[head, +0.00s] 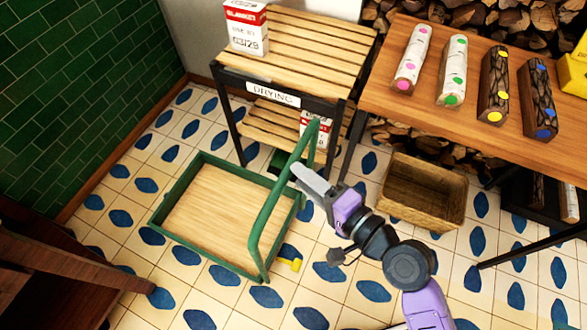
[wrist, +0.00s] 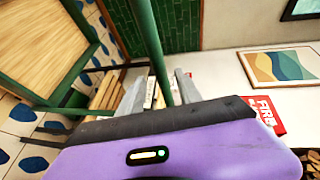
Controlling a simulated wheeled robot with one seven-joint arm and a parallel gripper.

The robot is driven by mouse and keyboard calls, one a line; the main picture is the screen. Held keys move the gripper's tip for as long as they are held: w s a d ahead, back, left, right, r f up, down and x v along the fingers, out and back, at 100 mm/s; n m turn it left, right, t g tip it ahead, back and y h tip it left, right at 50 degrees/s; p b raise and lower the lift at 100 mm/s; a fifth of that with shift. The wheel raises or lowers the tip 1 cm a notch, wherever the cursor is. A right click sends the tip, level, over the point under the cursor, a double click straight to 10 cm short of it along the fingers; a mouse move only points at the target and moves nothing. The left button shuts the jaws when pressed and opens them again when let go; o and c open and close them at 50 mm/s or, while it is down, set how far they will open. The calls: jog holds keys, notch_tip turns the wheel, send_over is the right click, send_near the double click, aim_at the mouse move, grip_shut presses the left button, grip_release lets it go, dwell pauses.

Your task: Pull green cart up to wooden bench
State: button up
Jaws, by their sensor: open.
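The green cart (head: 172,209) stands on the tiled floor at the left centre of the head view, with a pale wooden deck and a tall green hoop handle (head: 269,211) on its right side. My gripper (head: 300,178) is at the handle, open. In the wrist view the handle bar (wrist: 153,45) runs between the two grey fingers of my gripper (wrist: 157,92); I cannot tell whether either touches it. The wooden bench (head: 455,88) is at the upper right, apart from the cart, with several painted log pieces on it.
A slatted drying rack (head: 308,43) with a red-and-white box on top stands behind the cart, left of the bench. A wooden crate (head: 424,199) sits on the floor by the bench. Dark wooden furniture (head: 60,255) is at lower left.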

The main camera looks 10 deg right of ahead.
jog(key=shift+v, duration=1.55)
